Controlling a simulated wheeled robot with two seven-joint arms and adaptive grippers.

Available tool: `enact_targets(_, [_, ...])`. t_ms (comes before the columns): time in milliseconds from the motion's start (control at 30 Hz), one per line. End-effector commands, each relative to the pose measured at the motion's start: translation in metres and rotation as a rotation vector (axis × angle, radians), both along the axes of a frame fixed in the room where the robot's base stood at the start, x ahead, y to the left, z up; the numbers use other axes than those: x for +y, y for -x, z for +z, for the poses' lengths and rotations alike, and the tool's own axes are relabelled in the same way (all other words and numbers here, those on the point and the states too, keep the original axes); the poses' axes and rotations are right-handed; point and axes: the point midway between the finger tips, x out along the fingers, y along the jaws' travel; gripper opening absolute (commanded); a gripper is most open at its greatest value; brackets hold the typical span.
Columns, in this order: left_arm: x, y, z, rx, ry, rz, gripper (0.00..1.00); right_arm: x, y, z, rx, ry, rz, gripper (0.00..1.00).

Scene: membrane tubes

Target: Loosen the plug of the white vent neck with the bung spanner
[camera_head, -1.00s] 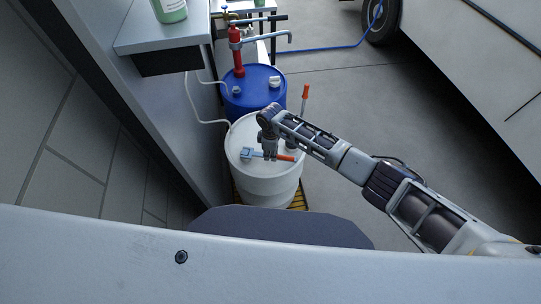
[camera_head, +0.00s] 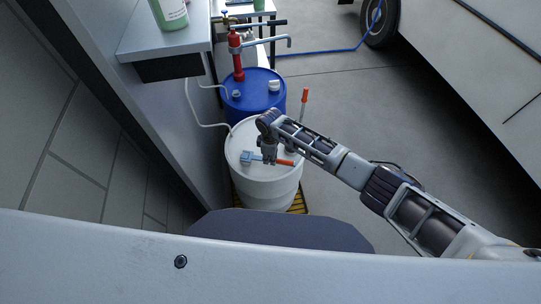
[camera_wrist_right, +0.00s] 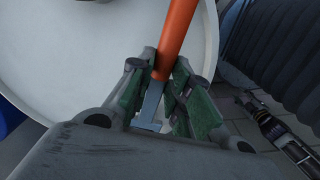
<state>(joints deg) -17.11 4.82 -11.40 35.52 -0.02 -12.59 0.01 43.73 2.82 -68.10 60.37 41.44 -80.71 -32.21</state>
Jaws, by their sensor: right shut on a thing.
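The bung spanner (camera_head: 249,157) has a grey-blue head and an orange handle. It lies across the lid of the white drum (camera_head: 264,187), head to the left. My right gripper (camera_head: 269,161) is over the lid and shut on the spanner. In the right wrist view the green finger pads (camera_wrist_right: 170,101) flank the grey shaft of the spanner (camera_wrist_right: 152,101), and the orange handle runs upward. The plug of the white vent neck cannot be made out; whether the spanner head sits on it I cannot tell. My left gripper is out of view.
The blue drum (camera_head: 251,97) with a red hand pump (camera_head: 237,55) stands behind the white drum. A tall orange-topped rod (camera_head: 304,99) stands by the white drum's right side. A grey wall and shelf (camera_head: 165,42) are close on the left. The floor at right is open.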

Motion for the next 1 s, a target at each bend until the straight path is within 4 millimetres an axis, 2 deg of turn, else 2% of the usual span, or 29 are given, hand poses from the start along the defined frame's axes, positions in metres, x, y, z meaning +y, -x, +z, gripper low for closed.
enact_targets(567, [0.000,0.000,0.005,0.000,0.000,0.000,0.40,0.000,0.003,0.000,0.001,0.000,-0.027,0.00])
enact_targets(1000, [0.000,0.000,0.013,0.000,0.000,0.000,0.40,-0.009,0.004,0.001,0.002,0.001,-0.027,0.00])
